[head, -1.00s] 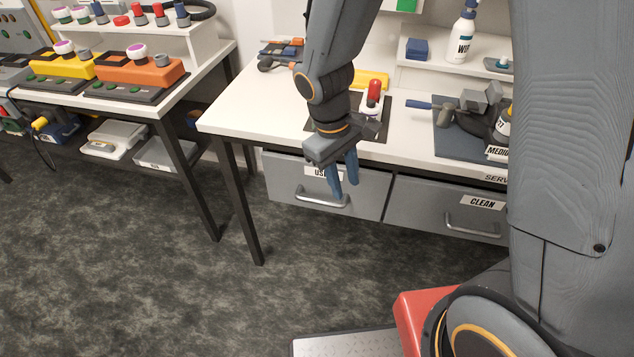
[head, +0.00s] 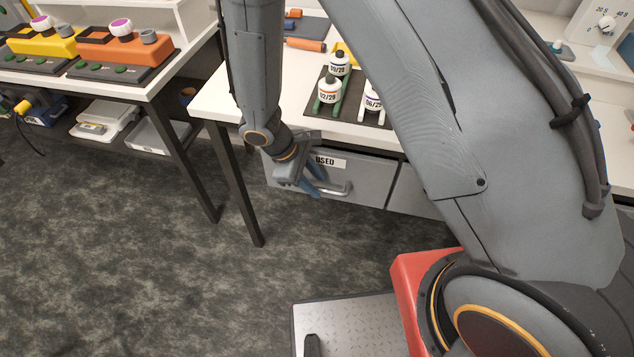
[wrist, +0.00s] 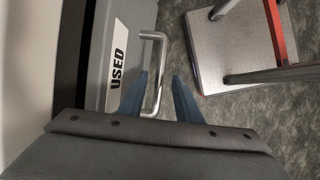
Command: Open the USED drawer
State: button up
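The USED drawer (head: 366,178) is a grey front under the white bench, with a white USED label that also shows in the wrist view (wrist: 117,62). It looks shut. Its silver bar handle (head: 338,190) shows in the wrist view (wrist: 160,48) as a bent bar. My gripper (head: 314,184) is in front of the drawer, at the handle's left part. In the wrist view, its blue fingers (wrist: 158,95) are apart. The handle's near end lies between them, close to the left finger; I cannot tell whether they touch.
The bench top (head: 216,98) is above the drawer, with a dark rack of white bottles (head: 330,92) on it. A dark bench leg (head: 240,190) stands left of the drawer.

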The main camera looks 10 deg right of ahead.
jog(key=shift+x, duration=0.85)
jog(key=shift+c, duration=0.3)
grip_shut()
jog(key=shift+s, duration=0.15)
